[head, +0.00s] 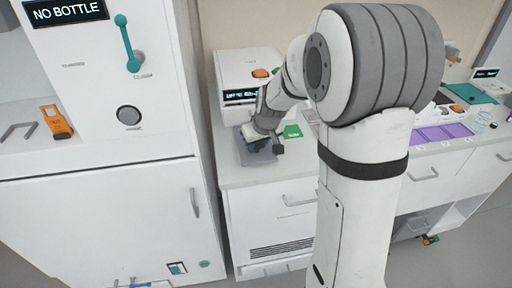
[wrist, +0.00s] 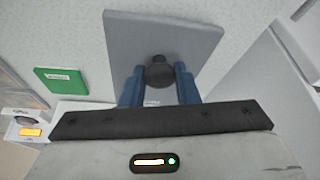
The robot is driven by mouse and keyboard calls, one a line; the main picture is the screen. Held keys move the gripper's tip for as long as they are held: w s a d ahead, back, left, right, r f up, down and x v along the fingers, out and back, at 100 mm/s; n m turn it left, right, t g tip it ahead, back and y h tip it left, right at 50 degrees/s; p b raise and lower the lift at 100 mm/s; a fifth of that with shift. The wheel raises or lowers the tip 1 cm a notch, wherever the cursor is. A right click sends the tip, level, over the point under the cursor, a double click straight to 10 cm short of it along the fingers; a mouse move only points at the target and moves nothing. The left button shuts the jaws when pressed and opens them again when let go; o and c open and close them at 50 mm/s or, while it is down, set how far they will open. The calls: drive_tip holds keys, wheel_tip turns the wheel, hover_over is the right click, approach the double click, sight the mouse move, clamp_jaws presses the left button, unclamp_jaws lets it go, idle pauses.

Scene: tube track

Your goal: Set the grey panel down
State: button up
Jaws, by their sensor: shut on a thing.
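The grey panel (wrist: 163,30) is a flat plate with a dark round knob (wrist: 159,74) near its lower middle in the wrist view. My gripper (wrist: 160,84) has its two blue fingers shut on this knob from both sides. In the head view the panel (head: 256,156) shows beneath my gripper (head: 262,143), at the front left of the white counter. My wrist partly covers it there. I cannot tell whether the panel touches the counter.
A green card (wrist: 61,81) lies on the counter beside the panel; it also shows in the head view (head: 292,131). A white machine with a display (head: 240,95) stands behind. A tall white cabinet (head: 110,215) borders the left. A purple tray (head: 445,133) lies at the right.

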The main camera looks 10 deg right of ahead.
drive_tip(key=shift+f, duration=1.05)
drive_tip(key=shift+f, duration=0.25)
drive_tip(key=o, duration=1.1)
drive_tip(key=shift+r, duration=0.1)
drive_tip(key=shift+s+r, duration=0.1)
drive_tip(key=shift+r, duration=0.4)
drive_tip(key=v, duration=1.1)
drive_tip(key=s+m, duration=0.1)
drive_tip(key=s, duration=0.6)
drive_tip(key=s+m+g, duration=0.1)
drive_tip(key=s, duration=0.6)
drive_tip(key=s+f+m+h, duration=0.1)
drive_tip(key=s, duration=0.7)
drive_tip(key=shift+d+f+g, duration=0.1)
drive_tip(key=shift+d+g, duration=0.15)
drive_tip(key=shift+g, duration=0.05)
